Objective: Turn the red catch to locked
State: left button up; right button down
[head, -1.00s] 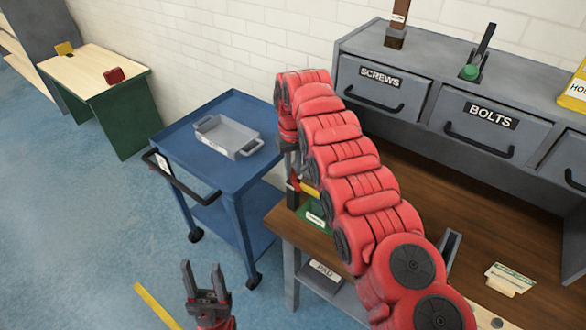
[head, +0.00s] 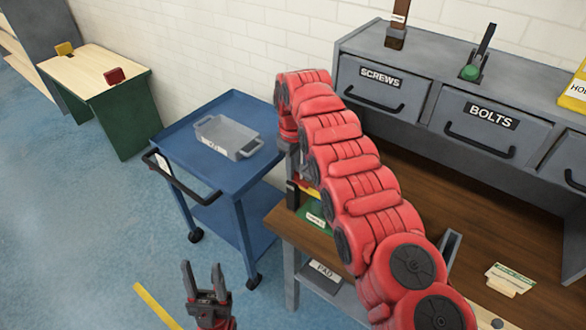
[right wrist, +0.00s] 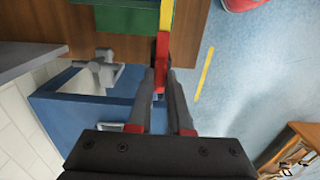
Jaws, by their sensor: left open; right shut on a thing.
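The red catch (right wrist: 162,46) shows in the right wrist view as a narrow red piece between my right gripper's fingertips (right wrist: 161,74). A yellow strip (right wrist: 167,14) lies roughly in line with it, beside a green block (right wrist: 134,17). In the head view, red and yellow parts of the catch (head: 307,184) peek out left of my right arm, above the green block (head: 316,213) at the bench corner. My arm hides most of the catch and the right gripper there; the label is too small to read. My left gripper (head: 203,268) is open and empty at the lower left.
A blue cart (head: 188,155) with a grey tray (head: 226,138) stands left of the wooden bench (head: 455,220). Drawers labelled SCREWS (head: 383,87) and BOLTS (head: 488,128) line the bench's back. A green-sided table (head: 95,80) stands farther left. Blue floor is open between.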

dwell(0.4)
jog(key=c, duration=0.8)
grip_release()
jog(key=shift+c, duration=0.2)
jog(key=shift+r, duration=0.1)
jog(key=shift+r+p, duration=0.3)
jog(key=shift+r, duration=0.3)
notch_tip(320, 180, up, 16)
jog(key=p, duration=1.5)
jog(key=shift+p, duration=0.3)
